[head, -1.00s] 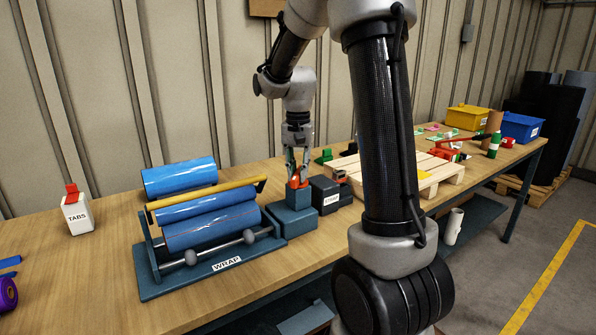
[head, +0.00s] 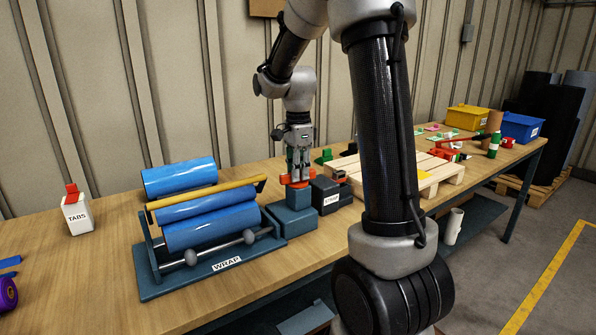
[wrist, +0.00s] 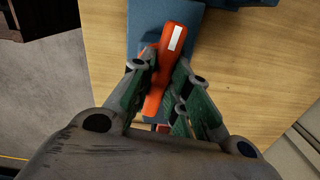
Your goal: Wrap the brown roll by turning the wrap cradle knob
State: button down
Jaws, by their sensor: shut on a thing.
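The wrap cradle (head: 215,266), a blue-grey stand labelled WRAP, holds blue-covered rolls (head: 212,227) under a yellow bar (head: 207,193). No brown shows on them. The red-orange knob (head: 297,184) sits on a blue-grey block (head: 294,205) at the cradle's right end. My gripper (head: 299,172) points down from above and is shut on the knob. In the wrist view the knob (wrist: 176,40), a bar with a white stripe, runs between my fingers (wrist: 160,72). A brown cylinder (head: 494,122) stands at the far right of the bench.
Another blue roll (head: 179,178) lies behind the cradle. A dark box (head: 330,195) stands right of the knob block, with a wooden pallet (head: 440,172) beyond. A white TABS box (head: 76,213) stands at left. Bare bench lies between it and the cradle.

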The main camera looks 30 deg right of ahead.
jog(key=shift+m, duration=1)
jog(key=c, duration=1.4)
grip_release()
jog(key=shift+o, duration=0.2)
notch_tip(320, 180, up, 12)
